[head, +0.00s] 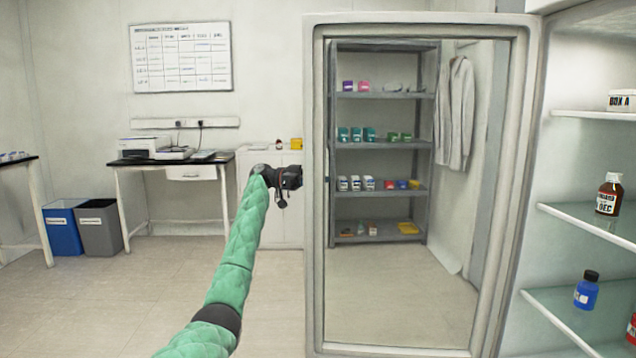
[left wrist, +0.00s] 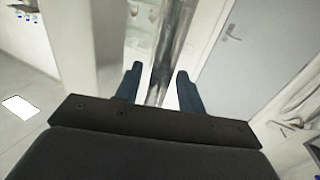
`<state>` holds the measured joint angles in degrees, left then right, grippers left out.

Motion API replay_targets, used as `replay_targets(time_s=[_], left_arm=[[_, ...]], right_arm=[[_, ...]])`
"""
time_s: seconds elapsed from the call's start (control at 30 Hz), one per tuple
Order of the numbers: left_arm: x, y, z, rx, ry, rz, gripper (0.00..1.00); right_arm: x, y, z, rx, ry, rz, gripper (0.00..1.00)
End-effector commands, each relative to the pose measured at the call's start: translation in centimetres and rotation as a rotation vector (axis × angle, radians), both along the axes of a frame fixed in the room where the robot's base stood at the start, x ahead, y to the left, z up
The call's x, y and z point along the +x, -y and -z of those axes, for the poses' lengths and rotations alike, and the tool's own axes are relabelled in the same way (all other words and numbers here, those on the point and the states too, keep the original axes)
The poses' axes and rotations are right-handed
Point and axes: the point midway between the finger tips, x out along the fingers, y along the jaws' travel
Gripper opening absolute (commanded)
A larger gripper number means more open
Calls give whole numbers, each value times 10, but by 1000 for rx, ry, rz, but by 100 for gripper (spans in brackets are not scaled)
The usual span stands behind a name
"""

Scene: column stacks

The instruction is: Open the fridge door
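The fridge door (head: 313,200), a pale frame around a large clear glass pane, stands swung open in the middle of the head view. The fridge interior (head: 585,255) shows uncovered to its right. My left gripper (head: 293,177) is at the door's left edge, partly hard to make out there. In the left wrist view its two fingers (left wrist: 158,85) are apart. A shiny metal bar (left wrist: 176,40), which looks like the door handle, runs between or just beyond the fingertips with visible gaps on the sides. My right gripper is not in view.
Bottles stand on the fridge shelves, including a brown one (head: 608,195) and a blue one (head: 587,290). Grey shelving (head: 384,145) shows through the glass. A printer table (head: 175,160) and bins (head: 98,226) stand at the back left. The floor (head: 120,300) at left is clear.

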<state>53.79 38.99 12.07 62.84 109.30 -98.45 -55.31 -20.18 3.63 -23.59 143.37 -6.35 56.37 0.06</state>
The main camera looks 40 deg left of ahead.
Motion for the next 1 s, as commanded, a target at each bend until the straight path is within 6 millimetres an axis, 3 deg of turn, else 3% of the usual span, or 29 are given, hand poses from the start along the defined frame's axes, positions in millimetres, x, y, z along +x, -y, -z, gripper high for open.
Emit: replay_targets(time_s=[0.27, 0.7, 1.0], left_arm=[[-4, -10, -2, -1, 1, -2, 39], [-25, -66, -1, -1, 0, -1, 39], [-28, -73, 0, 0, 0, 1, 39]], right_arm=[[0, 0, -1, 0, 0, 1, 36], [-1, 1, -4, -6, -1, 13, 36], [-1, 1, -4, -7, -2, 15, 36]])
